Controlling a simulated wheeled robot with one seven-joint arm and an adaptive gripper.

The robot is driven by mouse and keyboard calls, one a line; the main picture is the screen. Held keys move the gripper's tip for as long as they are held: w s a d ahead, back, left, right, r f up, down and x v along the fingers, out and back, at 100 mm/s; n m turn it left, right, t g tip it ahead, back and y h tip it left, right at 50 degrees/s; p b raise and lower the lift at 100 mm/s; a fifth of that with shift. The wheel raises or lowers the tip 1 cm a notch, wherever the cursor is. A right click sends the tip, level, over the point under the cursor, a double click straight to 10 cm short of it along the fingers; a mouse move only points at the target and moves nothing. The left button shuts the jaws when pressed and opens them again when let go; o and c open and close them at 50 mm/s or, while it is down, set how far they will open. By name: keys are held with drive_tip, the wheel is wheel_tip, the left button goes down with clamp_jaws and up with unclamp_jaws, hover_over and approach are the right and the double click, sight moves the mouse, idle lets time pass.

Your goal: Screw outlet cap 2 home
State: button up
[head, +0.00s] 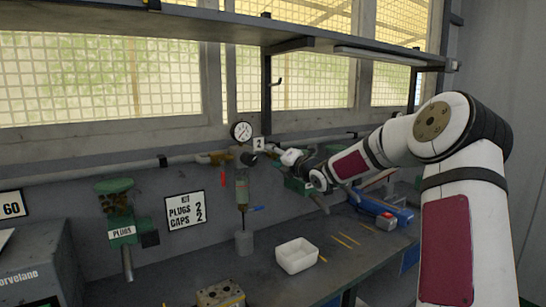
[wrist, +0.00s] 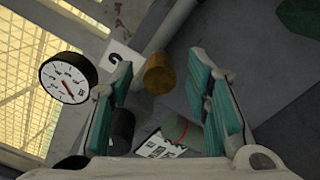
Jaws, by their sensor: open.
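In the wrist view a short brass cylinder (wrist: 159,73) shows between the finger pads of my gripper (wrist: 162,80), with space on both sides. I cannot tell whether it is outlet cap 2. A dark round piece (wrist: 122,130) is partly behind the left finger; in the head view a dark round piece (head: 248,158) sits below the gauge. The white plate with a 2 (head: 258,143) is beside my gripper (head: 272,150). My gripper is open and holds nothing. The thread and seat of the cap are not visible.
A round gauge (head: 241,131) is close by on the left; it shows large in the wrist view (wrist: 69,78). A pipe (head: 90,174) runs along the wall.

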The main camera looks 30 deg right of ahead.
drive_tip(key=shift+w, duration=0.75)
drive_tip(key=shift+c, duration=0.6)
clamp_jaws()
drive_tip(key=shift+m, duration=0.3)
